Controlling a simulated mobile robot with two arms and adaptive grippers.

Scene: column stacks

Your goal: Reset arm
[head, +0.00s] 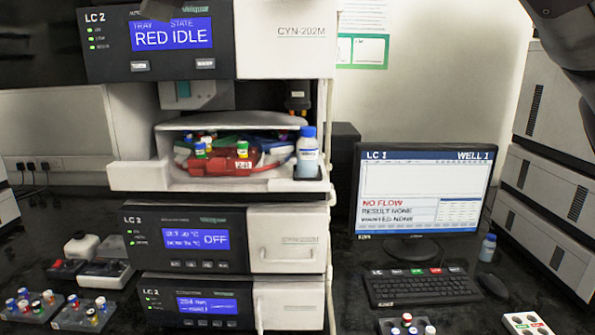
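No gripper shows clearly in the head view. A dark grey part of my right arm comes in at the top right corner, and its gripper is out of frame. A small dark rounded piece at the top edge, in front of the upper LC 2 panel (165,38), is too cut off to identify. The LC 2 stack has an open bay with a red tray (232,167) inside, holding several capped vials. A blue-capped bottle (307,157) stands upright at the bay's right. The upper display reads RED IDLE.
A monitor (420,190) reads NO FLOW, with a keyboard (422,287) and mouse (493,286) before it. Vial racks (72,318) stand at the lower left. A small blue-capped bottle (488,249) stands beside the monitor. Grey units (545,205) line the right.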

